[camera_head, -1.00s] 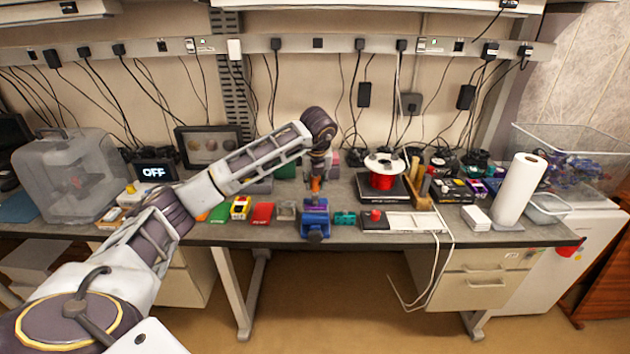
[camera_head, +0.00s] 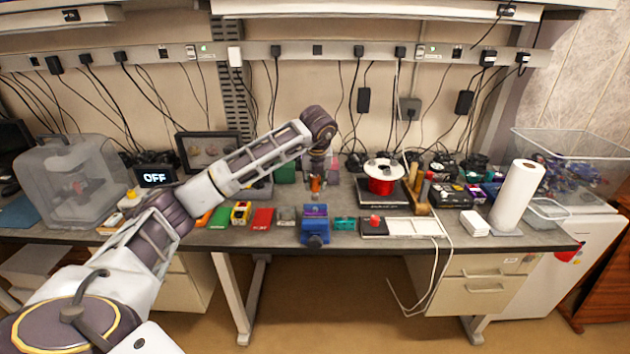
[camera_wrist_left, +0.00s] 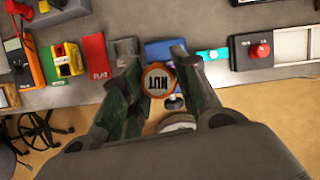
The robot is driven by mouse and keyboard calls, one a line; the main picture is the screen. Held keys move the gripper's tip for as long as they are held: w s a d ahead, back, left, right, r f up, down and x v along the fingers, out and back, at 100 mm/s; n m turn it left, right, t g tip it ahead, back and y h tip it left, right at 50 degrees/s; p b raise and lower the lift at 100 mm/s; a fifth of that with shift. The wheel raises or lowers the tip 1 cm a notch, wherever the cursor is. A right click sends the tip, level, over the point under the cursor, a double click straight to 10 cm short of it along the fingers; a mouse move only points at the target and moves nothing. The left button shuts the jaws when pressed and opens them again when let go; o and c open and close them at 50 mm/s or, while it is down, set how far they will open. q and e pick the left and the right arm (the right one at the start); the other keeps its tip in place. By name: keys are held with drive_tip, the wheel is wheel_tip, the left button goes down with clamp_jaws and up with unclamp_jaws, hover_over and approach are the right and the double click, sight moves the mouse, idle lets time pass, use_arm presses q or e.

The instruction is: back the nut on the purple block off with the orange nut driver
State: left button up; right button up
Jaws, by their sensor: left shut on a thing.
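My left gripper (camera_head: 317,178) points down over the blue vise (camera_head: 315,229) at the middle of the bench front. It is shut on the orange nut driver (camera_head: 316,186), which is upright. In the left wrist view the driver's round orange end, marked NUT (camera_wrist_left: 158,81), shows between the two fingers. The purple block (camera_head: 315,210) sits in the top of the vise, just below the driver. The nut is too small or hidden, so I cannot tell whether the driver touches it. My right gripper is in neither view.
Left of the vise lie a red box (camera_head: 262,218) and a yellow item (camera_head: 239,212). To its right are a teal piece (camera_head: 345,223) and a box with a red knob (camera_head: 375,223). A red spool (camera_head: 382,181) stands behind. The bench's front edge is close to the vise.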

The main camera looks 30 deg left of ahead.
use_arm(q)
drive_tip(key=shift+r+p, duration=0.6)
drive_tip(key=shift+r, duration=0.6)
